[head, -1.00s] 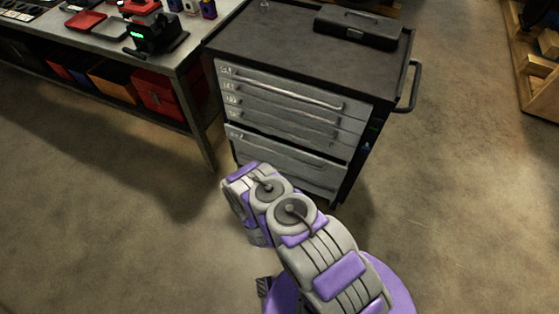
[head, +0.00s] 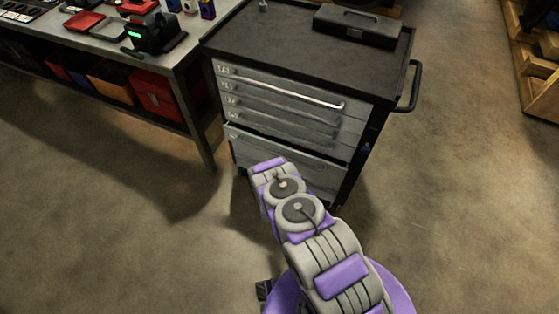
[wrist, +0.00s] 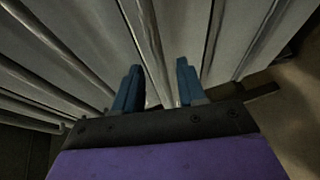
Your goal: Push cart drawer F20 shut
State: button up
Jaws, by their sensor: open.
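The tool cart (head: 236,42) stands ahead of me with a stack of grey drawers (head: 290,97). A lower drawer front (head: 245,137) appears to stick out slightly from the drawers above it. The drawer labels are too small to read, so I cannot tell which is F20. In the wrist view, grey drawer fronts with long handles (wrist: 146,40) fill the space ahead of my gripper (wrist: 158,80). Its two blue fingers are apart with nothing between them. They are close to the drawer fronts, but I cannot tell whether they touch. In the head view my arm hides the gripper and part of the bottom drawers.
A black case (head: 357,26) lies on the cart top, and a side handle (head: 413,87) juts out right. A workbench (head: 185,62) with bins below stands at left. A wooden rack (head: 535,65) is at far right. The floor (head: 110,230) is clear at left and right.

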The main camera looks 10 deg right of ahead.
jog(key=shift+b+x, duration=0.4)
jog(key=shift+x, duration=1.65)
jog(key=shift+a, duration=0.1)
grip_shut()
jog(key=shift+f, duration=0.1)
